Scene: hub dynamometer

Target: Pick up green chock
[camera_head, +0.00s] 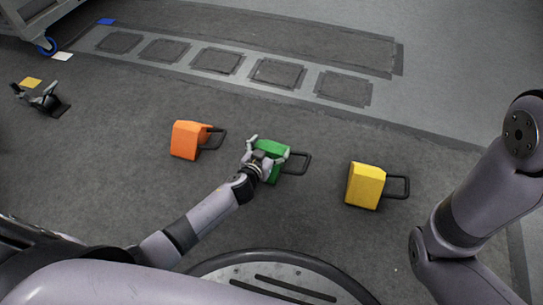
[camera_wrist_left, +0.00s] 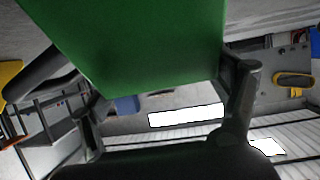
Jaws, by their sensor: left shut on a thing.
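The green chock (camera_head: 273,147) has a dark looped handle on its right side. In the head view it sits between the orange chock and the yellow chock. My left gripper (camera_head: 267,161) reaches over it from the lower left and is shut on it. In the left wrist view the green chock (camera_wrist_left: 140,40) fills the upper middle, with the fingers of my left gripper (camera_wrist_left: 165,115) at its two sides. From these views I cannot tell whether the chock touches the floor. My right arm shows at the right of the head view, but its gripper is out of view.
An orange chock (camera_head: 188,140) stands to the left and a yellow chock (camera_head: 365,186) to the right, both with dark handles. Several dark square plates (camera_head: 217,61) lie in a floor strip behind. A wheeled cart (camera_head: 38,14) stands at the upper left.

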